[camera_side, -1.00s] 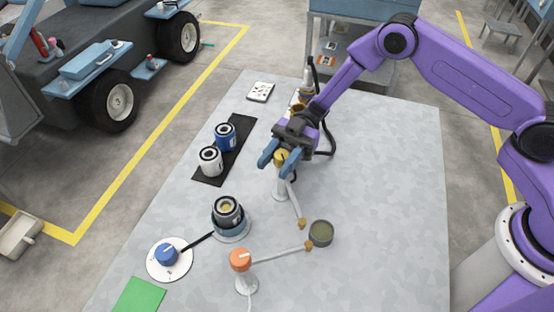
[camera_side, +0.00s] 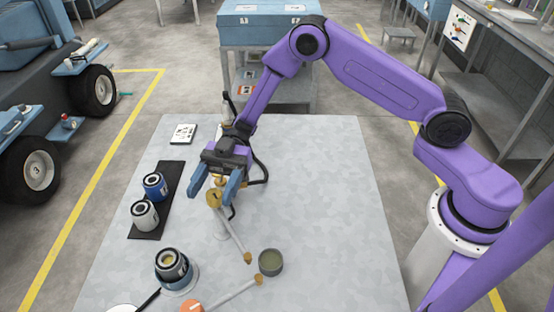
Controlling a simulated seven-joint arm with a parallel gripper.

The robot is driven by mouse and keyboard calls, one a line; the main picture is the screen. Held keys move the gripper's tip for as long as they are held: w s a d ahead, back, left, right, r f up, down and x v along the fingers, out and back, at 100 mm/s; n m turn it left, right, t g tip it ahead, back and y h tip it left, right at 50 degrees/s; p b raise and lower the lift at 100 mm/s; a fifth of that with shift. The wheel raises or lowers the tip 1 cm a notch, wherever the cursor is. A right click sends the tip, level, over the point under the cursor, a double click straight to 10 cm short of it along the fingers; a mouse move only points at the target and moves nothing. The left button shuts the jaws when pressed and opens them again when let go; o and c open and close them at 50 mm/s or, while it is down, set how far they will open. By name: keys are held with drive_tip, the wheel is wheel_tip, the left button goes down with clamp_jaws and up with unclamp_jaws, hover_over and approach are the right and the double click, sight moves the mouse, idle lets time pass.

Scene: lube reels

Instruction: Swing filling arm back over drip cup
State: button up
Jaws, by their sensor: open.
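The knob tops a post with a pale filling arm (camera_side: 229,237) that slants down to a brass tip. This tip is just left of the round drip cup (camera_side: 271,262), not over it. A second pale filling arm (camera_side: 232,293) runs from an orange knob (camera_side: 191,306) at the bottom edge. Its brass tip is by the cup's lower left side.
A blue can (camera_side: 155,187) and a white can (camera_side: 145,215) stand on a black mat (camera_side: 171,184) at left. A dark can (camera_side: 171,265) sits on a round stand in front. A black hose (camera_side: 262,170) loops behind my gripper. The table's right side is clear.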

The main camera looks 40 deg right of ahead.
drive_tip(key=s+d+r, duration=0.8)
drive_tip(key=s, duration=0.2)
drive_tip(key=shift+r, duration=0.3)
drive_tip(key=shift+d, duration=0.1)
